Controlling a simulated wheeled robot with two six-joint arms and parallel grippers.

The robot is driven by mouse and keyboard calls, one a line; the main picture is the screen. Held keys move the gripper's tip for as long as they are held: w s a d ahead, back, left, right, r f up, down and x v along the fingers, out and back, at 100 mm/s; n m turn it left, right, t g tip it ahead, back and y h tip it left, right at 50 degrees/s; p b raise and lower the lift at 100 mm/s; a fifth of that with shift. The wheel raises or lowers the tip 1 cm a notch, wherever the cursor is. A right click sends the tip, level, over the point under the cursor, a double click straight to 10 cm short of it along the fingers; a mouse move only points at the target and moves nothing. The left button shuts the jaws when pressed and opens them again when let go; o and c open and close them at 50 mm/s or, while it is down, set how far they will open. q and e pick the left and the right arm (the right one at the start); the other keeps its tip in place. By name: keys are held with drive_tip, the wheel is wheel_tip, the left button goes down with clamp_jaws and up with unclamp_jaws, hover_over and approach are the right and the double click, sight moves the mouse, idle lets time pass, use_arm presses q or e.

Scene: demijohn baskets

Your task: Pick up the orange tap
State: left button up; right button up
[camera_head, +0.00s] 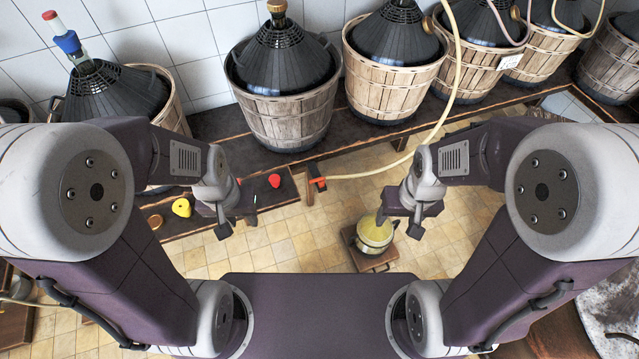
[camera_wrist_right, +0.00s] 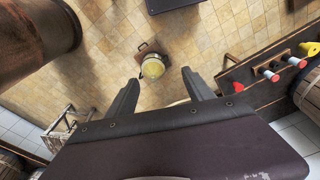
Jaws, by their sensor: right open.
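The orange tap (camera_head: 318,183) sits at the end of a pale yellow hose (camera_head: 395,168), beside a wooden edge near the middle of the camera_head view. My right gripper (camera_head: 399,224) is open and empty, right of and nearer than the tap. Its two spread fingers (camera_wrist_right: 161,92) also show in the wrist view.
Several basketed demijohns (camera_head: 285,115) line the tiled wall. A yellow-topped pot (camera_head: 374,236) stands on a small wooden stool (camera_head: 372,262). A yellow piece (camera_head: 181,207) and a red piece (camera_head: 274,180) rest on the low wooden bench (camera_head: 215,216). Tiled floor (camera_head: 315,228) lies open between the grippers.

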idle(0.4)
drive_tip(key=shift+c, duration=1.2)
drive_tip(key=w+r+t, duration=0.1)
drive_tip(key=w, duration=0.2)
drive_tip(key=w+r+t, duration=0.1)
drive_tip(key=w, duration=0.2)
drive_tip(key=w+t, duration=0.2)
drive_tip(key=w, duration=0.1)
drive_tip(key=shift+d+r, duration=0.1)
drive_tip(key=shift+r, duration=0.3)
drive_tip(key=shift+c, duration=0.3)
drive_tip(key=w+a+f+n+t+y+b, duration=0.1)
drive_tip(key=w+a+f+t+b, duration=0.25)
drive_tip(key=w+f+b, duration=0.55)
drive_tip(key=w+a+f+n+t+y+b, duration=0.1)
drive_tip(key=w+a+f+t+b, duration=0.25)
drive_tip(key=w+b, duration=0.65)
drive_tip(key=a+f+n+y+b, duration=0.1)
drive_tip(key=a+f+b, duration=0.2)
drive_tip(key=f+b, duration=0.9)
drive_tip(key=s+a+f+n+y+b, duration=0.1)
drive_tip(key=a+f+b, duration=0.2)
drive_tip(key=f+b, duration=1)
drive_tip(key=shift+s+a+f+b, duration=0.15)
drive_tip(key=shift+a+f+b, duration=0.1)
drive_tip(key=shift+b, duration=0.25)
